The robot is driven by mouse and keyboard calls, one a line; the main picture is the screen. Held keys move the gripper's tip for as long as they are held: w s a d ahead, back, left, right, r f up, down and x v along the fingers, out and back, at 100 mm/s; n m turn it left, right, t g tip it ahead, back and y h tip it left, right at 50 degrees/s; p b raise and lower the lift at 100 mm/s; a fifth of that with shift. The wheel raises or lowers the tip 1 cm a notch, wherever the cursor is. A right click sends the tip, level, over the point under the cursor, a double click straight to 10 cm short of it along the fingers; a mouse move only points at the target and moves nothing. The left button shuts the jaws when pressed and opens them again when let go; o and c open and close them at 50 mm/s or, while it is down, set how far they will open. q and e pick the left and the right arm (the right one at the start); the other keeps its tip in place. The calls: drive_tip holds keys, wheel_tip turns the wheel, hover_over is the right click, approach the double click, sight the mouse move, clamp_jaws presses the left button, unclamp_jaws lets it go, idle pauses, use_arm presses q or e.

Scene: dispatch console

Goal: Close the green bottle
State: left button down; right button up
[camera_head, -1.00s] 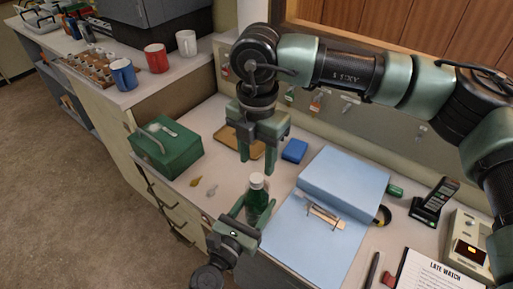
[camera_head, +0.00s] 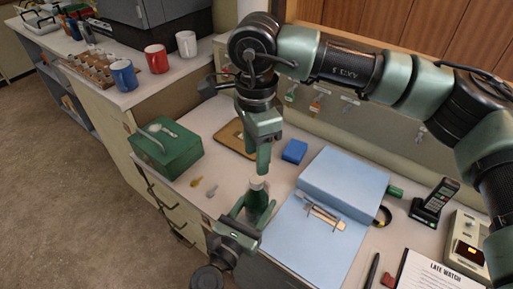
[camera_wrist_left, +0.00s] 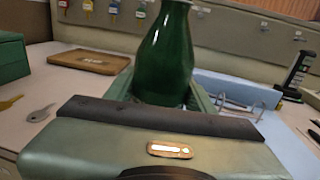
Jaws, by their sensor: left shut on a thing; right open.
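The green bottle (camera_head: 256,199) stands upright at the table's front edge, with a pale cap (camera_head: 257,183) on its top. My left gripper (camera_head: 253,213) is shut on the bottle's body. In the left wrist view the bottle (camera_wrist_left: 165,62) rises between the left fingers, and its top is cut off by the frame edge. My right gripper (camera_head: 263,170) is open and points down just above the cap, its fingers seen nearly in line. I cannot tell whether they touch the cap, or how tightly it is seated.
A blue binder (camera_head: 342,186) lies right of the bottle. A green box (camera_head: 166,150) stands to the left, with small keys (camera_head: 210,191) in front of it. A brown tray (camera_head: 232,138) and a blue block (camera_head: 294,151) lie behind the bottle.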

sight(257, 178)
drive_tip(key=n, duration=0.7)
drive_tip(key=shift+r+n, duration=0.25)
drive_tip(key=shift+n, duration=0.15)
drive_tip(key=n, duration=0.3)
drive_tip(key=shift+r+n, duration=0.1)
drive_tip(key=shift+n, duration=0.3)
drive_tip(key=n, duration=0.3)
drive_tip(key=shift+r+n, duration=0.1)
drive_tip(key=shift+n, duration=0.2)
drive_tip(key=shift+f, duration=4)
